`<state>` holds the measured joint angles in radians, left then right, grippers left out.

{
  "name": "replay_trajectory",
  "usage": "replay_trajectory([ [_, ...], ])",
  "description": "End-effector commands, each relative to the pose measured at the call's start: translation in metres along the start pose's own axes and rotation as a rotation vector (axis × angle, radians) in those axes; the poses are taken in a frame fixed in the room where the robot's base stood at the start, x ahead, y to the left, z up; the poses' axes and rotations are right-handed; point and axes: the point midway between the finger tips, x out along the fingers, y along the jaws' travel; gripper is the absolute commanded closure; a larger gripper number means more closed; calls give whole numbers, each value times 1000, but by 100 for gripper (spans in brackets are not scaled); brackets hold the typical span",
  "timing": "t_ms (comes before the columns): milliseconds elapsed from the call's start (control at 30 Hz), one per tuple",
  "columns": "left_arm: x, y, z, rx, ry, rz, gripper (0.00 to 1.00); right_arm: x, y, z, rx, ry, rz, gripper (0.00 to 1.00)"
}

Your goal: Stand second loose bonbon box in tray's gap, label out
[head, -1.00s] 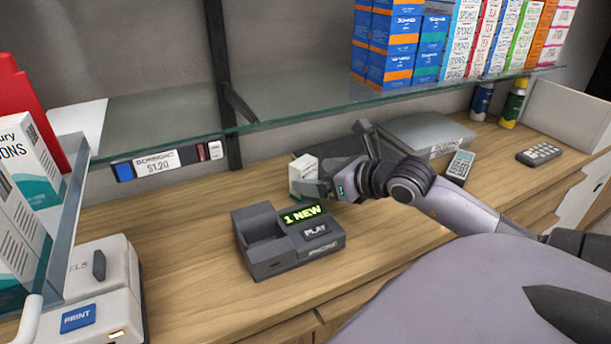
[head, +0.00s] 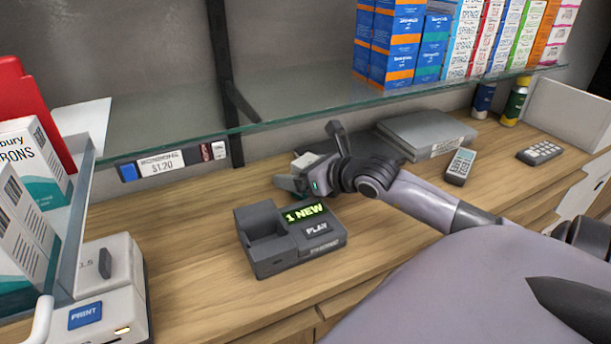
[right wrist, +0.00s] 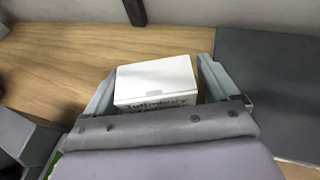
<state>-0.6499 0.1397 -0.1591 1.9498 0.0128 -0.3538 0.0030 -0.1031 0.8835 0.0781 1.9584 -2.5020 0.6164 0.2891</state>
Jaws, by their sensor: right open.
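A small white box (head: 303,160) with dark print on one side stands on the wooden counter behind the grey answering machine. My right gripper (right wrist: 157,88) is open around it, with one finger on each side of the box (right wrist: 156,80) in the right wrist view. I cannot tell whether the fingers touch it. In the head view the right gripper hides much of the box. White and teal boxes lettered "BONS" (head: 38,160) stand in a tray (head: 82,195) at the left edge. The tray's gap cannot be made out. My left gripper is not in view.
The answering machine (head: 290,240) stands in front of my right gripper. A grey flat device (head: 425,135) and a card terminal (head: 459,166) lie to the right. A label printer (head: 105,290) stands front left.

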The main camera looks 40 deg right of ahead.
Motion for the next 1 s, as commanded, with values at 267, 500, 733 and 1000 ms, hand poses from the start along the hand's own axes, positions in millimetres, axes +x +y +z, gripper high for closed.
replay_trajectory([
  [267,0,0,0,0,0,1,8,0,0,0,0,0,0,67],
  [500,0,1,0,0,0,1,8,0,0,1,0,-1,0,72],
  [733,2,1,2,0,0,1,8,-4,0,11,-2,-5,0,72],
  [1000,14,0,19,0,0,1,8,-10,1,6,6,-144,2,72],
])
